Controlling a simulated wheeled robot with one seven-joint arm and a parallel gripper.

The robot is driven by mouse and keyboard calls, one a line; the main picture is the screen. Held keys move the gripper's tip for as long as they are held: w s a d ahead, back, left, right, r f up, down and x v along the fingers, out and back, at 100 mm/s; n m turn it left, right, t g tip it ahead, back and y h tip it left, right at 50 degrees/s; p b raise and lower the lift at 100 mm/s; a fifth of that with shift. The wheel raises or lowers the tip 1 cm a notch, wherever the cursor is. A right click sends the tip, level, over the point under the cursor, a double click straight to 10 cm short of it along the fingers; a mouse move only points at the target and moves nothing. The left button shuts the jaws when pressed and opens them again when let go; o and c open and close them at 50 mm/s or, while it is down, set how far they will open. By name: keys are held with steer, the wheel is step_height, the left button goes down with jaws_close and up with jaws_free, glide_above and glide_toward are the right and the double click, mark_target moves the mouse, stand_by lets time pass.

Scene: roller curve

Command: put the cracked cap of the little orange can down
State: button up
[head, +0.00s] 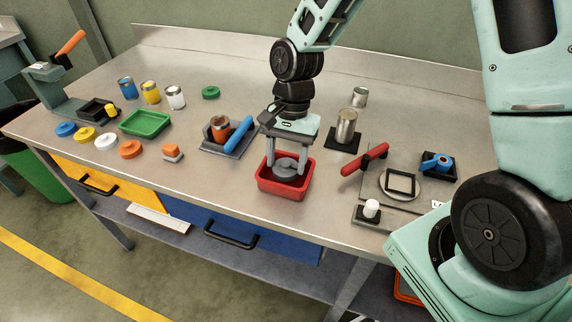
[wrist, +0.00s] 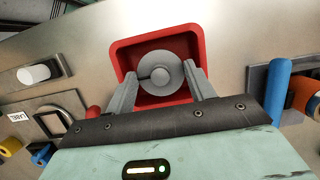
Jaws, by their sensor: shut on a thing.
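The cracked cap (head: 286,167) is a grey disc with a raised round middle. A dark crack line shows on its left side in the wrist view (wrist: 158,73). My gripper (head: 287,161) points down and is shut on the cap, one finger on each side. The cap is within the outline of the red tray (head: 262,179); whether it touches the tray's floor I cannot tell. The little orange can (head: 220,127) stands open-topped in a dark holder (head: 213,146) left of the tray, beside a blue bar (head: 239,134).
A red-handled tool (head: 365,158), a metal can (head: 346,127) on a black pad and a square frame (head: 399,183) are right of the tray. Coloured lids, cans and a green tray (head: 145,123) are at left. Bare bench lies behind the orange can.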

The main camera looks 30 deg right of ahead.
mark_target(287, 160)
steer(key=shift+f, duration=1.25)
steer(key=shift+f, duration=0.1)
steer(key=shift+f, duration=0.25)
steer(key=o, duration=0.7)
steer(key=shift+o, duration=0.2)
steer(key=shift+r, duration=0.1)
